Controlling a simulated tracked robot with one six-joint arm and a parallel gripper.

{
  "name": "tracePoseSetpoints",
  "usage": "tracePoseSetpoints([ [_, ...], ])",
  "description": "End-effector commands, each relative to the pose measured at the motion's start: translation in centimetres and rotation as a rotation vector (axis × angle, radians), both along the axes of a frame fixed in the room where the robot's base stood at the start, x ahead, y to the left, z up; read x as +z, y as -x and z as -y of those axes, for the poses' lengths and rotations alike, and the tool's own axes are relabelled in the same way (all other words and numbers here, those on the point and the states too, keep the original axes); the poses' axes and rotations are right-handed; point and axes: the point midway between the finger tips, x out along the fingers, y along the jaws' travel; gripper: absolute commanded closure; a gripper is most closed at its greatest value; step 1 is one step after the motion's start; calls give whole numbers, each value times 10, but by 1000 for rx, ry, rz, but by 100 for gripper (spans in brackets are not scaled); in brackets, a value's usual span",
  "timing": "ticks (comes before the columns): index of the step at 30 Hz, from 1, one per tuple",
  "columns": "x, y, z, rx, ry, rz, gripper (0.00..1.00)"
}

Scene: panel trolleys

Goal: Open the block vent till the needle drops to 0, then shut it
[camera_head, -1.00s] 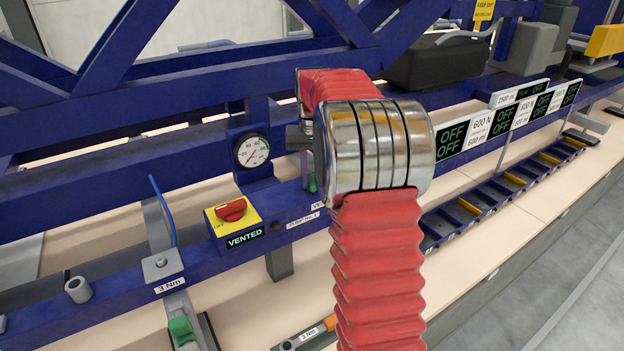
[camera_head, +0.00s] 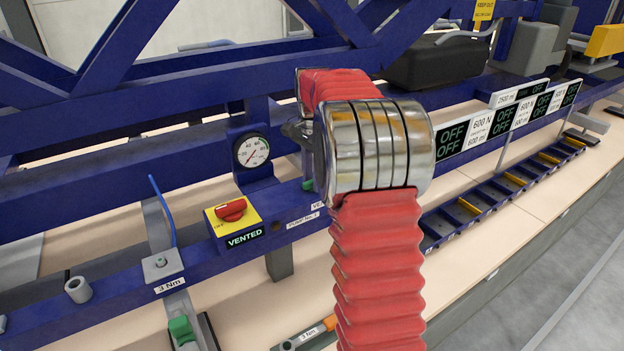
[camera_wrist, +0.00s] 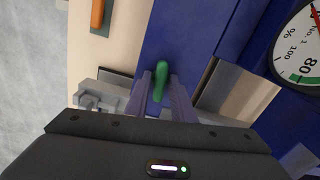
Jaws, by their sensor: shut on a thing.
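The vent's green handle (camera_wrist: 161,82) stands between the two fingers of my gripper (camera_wrist: 160,92) in the wrist view, and the fingers are shut on it. The wrist view shows the gauge (camera_wrist: 305,58) only in part, cut off at the right edge.
A blue lever (camera_head: 165,210) rises farther left. OFF displays (camera_head: 453,138) and a blue slotted rack (camera_head: 480,205) lie to the right. Blue beams run behind my arm.

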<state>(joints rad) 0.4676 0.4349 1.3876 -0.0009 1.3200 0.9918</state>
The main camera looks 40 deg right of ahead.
Motion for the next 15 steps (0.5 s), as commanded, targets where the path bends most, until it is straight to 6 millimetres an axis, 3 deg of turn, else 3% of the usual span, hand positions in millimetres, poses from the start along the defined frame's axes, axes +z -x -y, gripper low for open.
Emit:
tracePoseSetpoints([
  [4,1,-1,-1,-127,0,4,100],
  [5,1,-1,-1,-130,0,4,76],
  [7,1,-1,-1,-125,0,4,71],
  [15,1,-1,0,-124,0,2,70],
])
